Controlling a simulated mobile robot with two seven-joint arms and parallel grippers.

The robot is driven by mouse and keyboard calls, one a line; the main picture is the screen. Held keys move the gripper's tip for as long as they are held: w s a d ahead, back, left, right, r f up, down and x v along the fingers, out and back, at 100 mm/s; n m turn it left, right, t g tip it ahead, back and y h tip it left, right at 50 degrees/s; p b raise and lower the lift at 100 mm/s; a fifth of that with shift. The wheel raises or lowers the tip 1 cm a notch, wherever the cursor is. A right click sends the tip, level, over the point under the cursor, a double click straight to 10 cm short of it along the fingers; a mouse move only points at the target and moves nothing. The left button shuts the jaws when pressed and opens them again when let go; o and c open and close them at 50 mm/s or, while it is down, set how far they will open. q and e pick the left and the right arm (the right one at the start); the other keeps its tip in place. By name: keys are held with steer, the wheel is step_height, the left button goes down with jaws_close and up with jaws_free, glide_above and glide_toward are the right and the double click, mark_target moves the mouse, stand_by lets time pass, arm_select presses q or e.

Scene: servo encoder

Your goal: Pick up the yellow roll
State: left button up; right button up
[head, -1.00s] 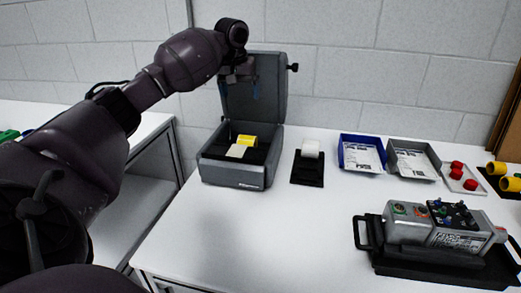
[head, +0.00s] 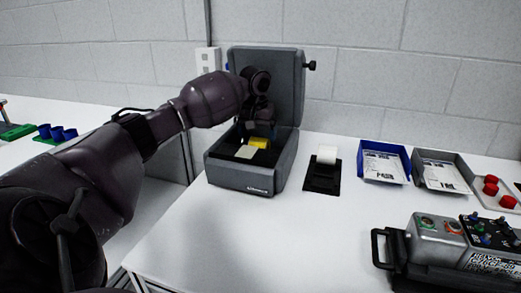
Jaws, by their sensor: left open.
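The yellow roll (head: 261,142) lies inside the open grey case (head: 240,178), with a pale paper strip (head: 246,152) in front of it. The case stands on the white table with its lid raised at the back. My left gripper (head: 262,128) is open and points down into the case, just above the roll. The wrist and gripper hide the top of the roll in part, and the fingertips are hard to make out. I cannot tell whether they touch the roll. My right gripper is not in view.
A white roll (head: 327,154) sits on a black holder (head: 322,180) right of the case. Blue (head: 383,176) and grey (head: 437,184) trays with papers stand further right. A grey control box (head: 470,238) is at the front right. The table's front middle is clear.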

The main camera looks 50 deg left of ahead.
mark_target(259, 139)
arm_select(q)
steer(key=f, duration=0.2)
steer(key=w+f+b, duration=0.1)
steer(key=f, duration=0.1)
steer(key=shift+a+f, duration=0.1)
steer(key=shift+f, duration=0.35)
steer(key=shift+b, duration=0.3)
steer(key=shift+r, duration=0.15)
steer(key=c, duration=1)
